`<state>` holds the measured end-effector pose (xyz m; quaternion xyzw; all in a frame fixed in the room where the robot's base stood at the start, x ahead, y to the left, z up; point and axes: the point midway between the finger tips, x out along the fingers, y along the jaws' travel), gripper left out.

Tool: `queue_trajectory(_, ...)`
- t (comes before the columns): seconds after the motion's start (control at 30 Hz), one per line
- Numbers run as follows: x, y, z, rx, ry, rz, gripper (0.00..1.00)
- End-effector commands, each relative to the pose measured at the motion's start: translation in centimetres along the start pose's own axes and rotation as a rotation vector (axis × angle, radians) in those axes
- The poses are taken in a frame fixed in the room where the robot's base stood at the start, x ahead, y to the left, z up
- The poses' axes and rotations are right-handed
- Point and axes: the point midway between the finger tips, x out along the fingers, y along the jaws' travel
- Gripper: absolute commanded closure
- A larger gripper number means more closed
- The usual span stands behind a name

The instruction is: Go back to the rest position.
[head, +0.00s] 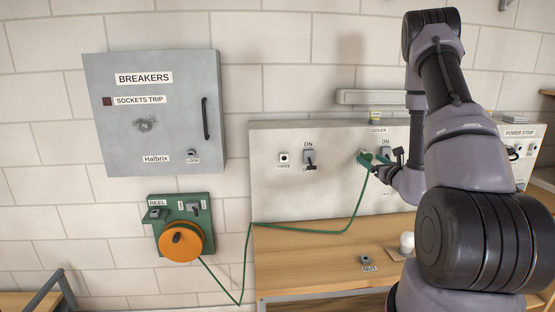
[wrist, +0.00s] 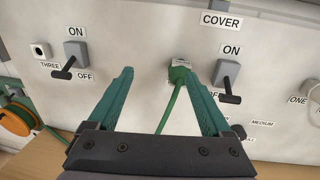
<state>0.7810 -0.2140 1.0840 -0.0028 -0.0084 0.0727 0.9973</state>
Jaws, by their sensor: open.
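My gripper (head: 376,160) is in front of the white wall panel (head: 330,190). In the wrist view its two teal fingers (wrist: 158,74) are spread apart with nothing held. A green plug (wrist: 179,73) with a green cord sits at the panel, close to the right fingertip. Whether they touch, I cannot tell. The cord (head: 350,218) runs down and left to the orange reel (head: 181,241). My arm covers part of the panel's right side in the head view.
Left of the gripper is a switch (wrist: 69,66) marked ON and OFF; another switch (wrist: 229,78) is on the right. A wooden bench (head: 300,262) lies below, with a white bulb-like thing (head: 407,243). The closed grey breaker box (head: 150,115) hangs at left.

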Motion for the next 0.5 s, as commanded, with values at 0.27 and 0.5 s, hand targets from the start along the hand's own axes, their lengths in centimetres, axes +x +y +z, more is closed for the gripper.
queue_trajectory(0.27,-1.2,15.1,12.7,-0.17,-0.065,0.578,0.17)
queue_trajectory(0.5,-9.8,25.2,18.6,-0.522,-0.048,1.042,0.17)
